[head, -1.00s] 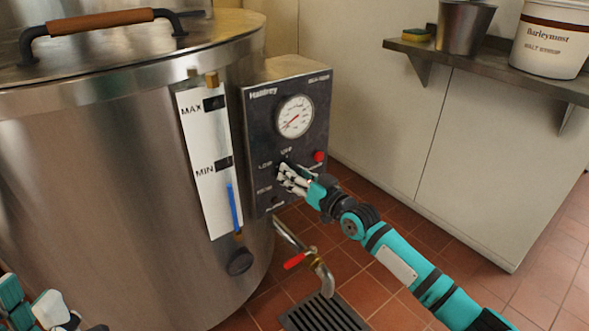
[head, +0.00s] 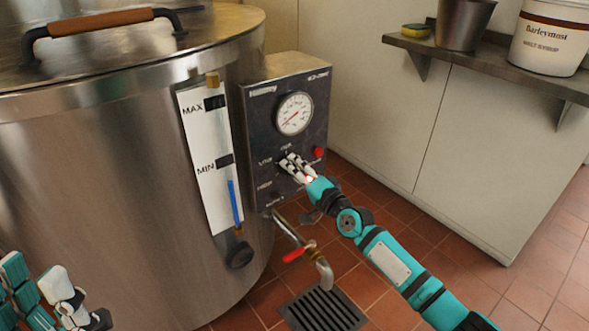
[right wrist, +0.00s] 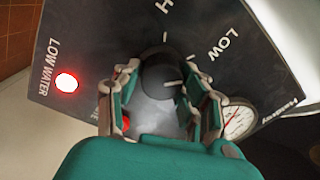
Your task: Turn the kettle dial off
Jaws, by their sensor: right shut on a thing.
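The kettle (head: 110,190) is a large steel vessel at the left in the head view. Its dark control box (head: 262,120) is on its right side. The dial (right wrist: 163,78) is a round black knob with a pale pointer line, seen in the right wrist view. My right gripper (head: 288,163) is shut on the dial, with its fingers (right wrist: 162,85) on both sides of it. The pointer line faces right, toward the gauge side, past the LOW mark. The OFF label is hard to read. My left gripper (head: 42,290) is at the lower left, away from the box; its opening is unclear.
The LOW WATER lamp (right wrist: 67,82) glows red. A red-handled tap (head: 298,252) is below, over a floor drain (head: 325,308). A shelf (head: 520,76) is at the right.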

